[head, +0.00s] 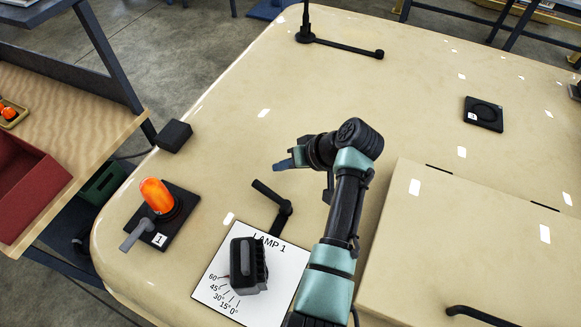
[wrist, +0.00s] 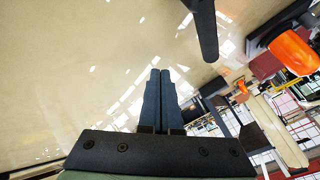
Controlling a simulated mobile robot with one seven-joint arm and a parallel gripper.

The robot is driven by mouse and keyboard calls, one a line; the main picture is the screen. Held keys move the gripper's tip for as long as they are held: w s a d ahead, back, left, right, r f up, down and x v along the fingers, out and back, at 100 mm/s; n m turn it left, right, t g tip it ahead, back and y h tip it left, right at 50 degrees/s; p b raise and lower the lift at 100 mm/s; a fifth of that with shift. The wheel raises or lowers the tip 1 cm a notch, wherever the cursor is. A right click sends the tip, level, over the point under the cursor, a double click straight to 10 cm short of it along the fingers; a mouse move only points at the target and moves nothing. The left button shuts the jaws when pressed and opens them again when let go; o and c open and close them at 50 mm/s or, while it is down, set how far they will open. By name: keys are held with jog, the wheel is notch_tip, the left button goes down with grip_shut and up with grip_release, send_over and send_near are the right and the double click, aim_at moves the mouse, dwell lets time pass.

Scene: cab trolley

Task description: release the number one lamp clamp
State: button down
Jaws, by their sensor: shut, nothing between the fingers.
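The orange lamp (head: 157,195) stands on a black square base (head: 180,217) with a "1" label, near the left edge of the cream panel. A grey lever (head: 137,234) sticks out at the base's front left, beside the label; I take it for the clamp. My gripper (head: 280,165) is shut and empty above the panel, well right of the lamp and apart from it. In the wrist view my two fingers (wrist: 160,98) lie together with nothing between them. An orange lamp (wrist: 293,52) shows there at the right; its clamp lever is not clear.
A "LAMP 1" angle card (head: 217,292) bears a dark block-shaped device (head: 247,267). A black cranked arm (head: 281,207) stands between the card and my gripper. A black box (head: 174,136) is behind the lamp. Another black plate (head: 483,114) lies far right.

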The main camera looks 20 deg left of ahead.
jog(key=w+d+r+b, duration=0.1)
jog(key=w+d+r, duration=0.2)
jog(key=d+r, duration=0.2)
notch_tip(320, 180, up, 2)
jog(key=shift+r+b, duration=0.2)
jog(key=shift+b, duration=0.2)
jog(key=shift+d, duration=0.1)
